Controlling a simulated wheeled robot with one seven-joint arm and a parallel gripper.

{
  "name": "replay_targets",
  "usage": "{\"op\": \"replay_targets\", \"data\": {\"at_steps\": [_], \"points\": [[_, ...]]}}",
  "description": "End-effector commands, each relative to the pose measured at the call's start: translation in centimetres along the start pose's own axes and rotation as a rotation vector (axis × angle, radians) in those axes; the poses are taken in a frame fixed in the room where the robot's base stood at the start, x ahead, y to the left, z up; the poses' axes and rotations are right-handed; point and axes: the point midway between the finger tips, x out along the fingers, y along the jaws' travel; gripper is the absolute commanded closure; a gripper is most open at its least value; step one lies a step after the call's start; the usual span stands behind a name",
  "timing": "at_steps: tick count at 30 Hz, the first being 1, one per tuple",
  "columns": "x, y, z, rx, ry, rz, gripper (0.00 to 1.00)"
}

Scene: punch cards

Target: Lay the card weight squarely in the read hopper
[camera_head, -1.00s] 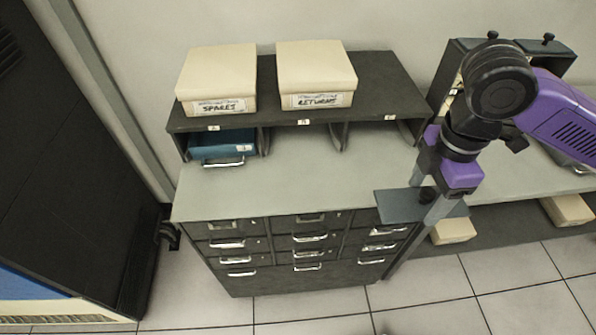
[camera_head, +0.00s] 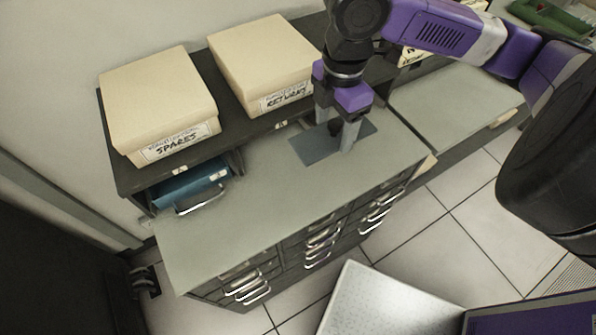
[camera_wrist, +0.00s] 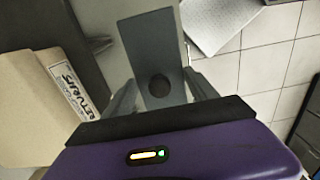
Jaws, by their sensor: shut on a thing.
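The card weight (camera_head: 312,150) is a flat dark grey-blue plate with a round black knob. My gripper (camera_head: 335,135) is shut on the knob, one finger on each side. The plate appears level over the right part of the grey cabinet top; I cannot tell whether it touches it. In the wrist view the card weight (camera_wrist: 150,40) extends away from my gripper (camera_wrist: 161,92), with the knob between the fingers. I cannot make out the read hopper in the current views; my arm covers part of the back right.
A cream SPARES box (camera_head: 160,100) and a RETURNS box (camera_head: 262,62) stand on the dark shelf unit (camera_head: 125,180). A blue tray (camera_head: 190,183) sits in its left compartment. The cabinet top (camera_head: 250,215) is clear at front left. A lower grey surface (camera_head: 455,95) lies to the right.

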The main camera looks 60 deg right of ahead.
Motion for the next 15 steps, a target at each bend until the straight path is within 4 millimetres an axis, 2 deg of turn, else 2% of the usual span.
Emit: {"op": "replay_targets", "data": {"at_steps": [15], "points": [[11.8, -0.1, -0.1, 0.001, 0.001, -0.004, 0.97]]}}
